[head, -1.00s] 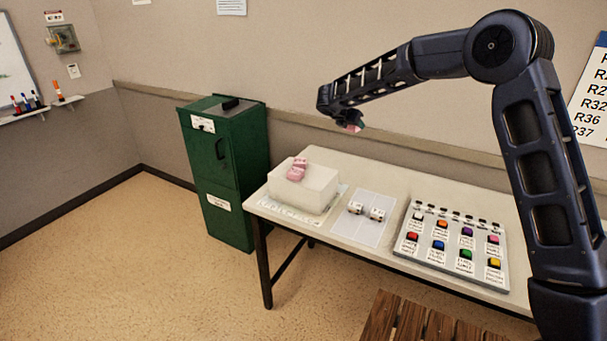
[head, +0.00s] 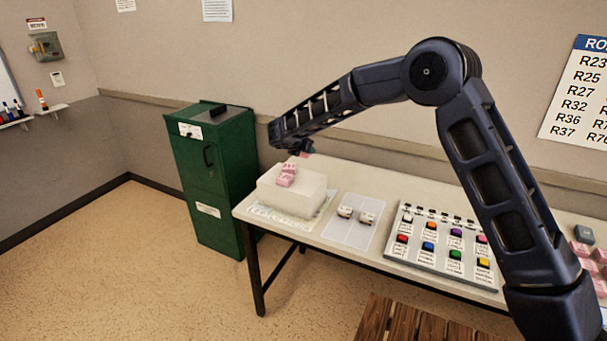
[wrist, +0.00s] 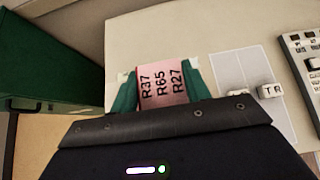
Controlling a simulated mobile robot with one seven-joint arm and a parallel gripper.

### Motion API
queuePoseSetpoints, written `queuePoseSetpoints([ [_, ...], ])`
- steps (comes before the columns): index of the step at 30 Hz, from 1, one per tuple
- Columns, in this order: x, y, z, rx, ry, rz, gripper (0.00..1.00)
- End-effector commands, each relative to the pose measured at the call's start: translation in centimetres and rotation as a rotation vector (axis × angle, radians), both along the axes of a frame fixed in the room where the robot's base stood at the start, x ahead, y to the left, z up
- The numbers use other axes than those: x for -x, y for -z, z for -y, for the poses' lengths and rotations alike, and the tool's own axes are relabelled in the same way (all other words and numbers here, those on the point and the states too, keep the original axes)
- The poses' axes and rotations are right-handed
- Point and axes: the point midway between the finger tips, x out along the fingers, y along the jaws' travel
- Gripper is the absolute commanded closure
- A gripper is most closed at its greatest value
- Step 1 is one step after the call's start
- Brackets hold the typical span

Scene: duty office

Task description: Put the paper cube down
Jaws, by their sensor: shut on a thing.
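My gripper (wrist: 160,82) is shut on a pink paper cube (wrist: 162,84), between its two green fingers. The cube's visible face carries the printed lines R37, R65 and R27. In the head view my gripper (head: 303,153) hangs above the rear of a white block (head: 292,198) on the table, and only a little pink shows at its tip. Pink pieces (head: 286,175) lie on top of the block. Whether the held cube touches anything below is hidden.
The pale table (head: 355,181) also bears a grey mat (head: 346,236) with two small white cubes and a panel of coloured buttons (head: 440,246). A green cabinet (head: 212,185) stands left of the table. More pink cubes (head: 582,250) lie at the far right.

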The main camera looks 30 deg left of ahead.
Motion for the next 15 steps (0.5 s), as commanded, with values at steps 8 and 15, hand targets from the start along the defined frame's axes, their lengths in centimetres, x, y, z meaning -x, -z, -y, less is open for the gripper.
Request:
queuePoseSetpoints([
  [8, 0.0, 5.4, 0.0, 0.002, -0.001, -0.001, 0.76],
  [15, 0.0, 6.8, 0.0, 0.001, -0.001, 0.001, 0.76],
])
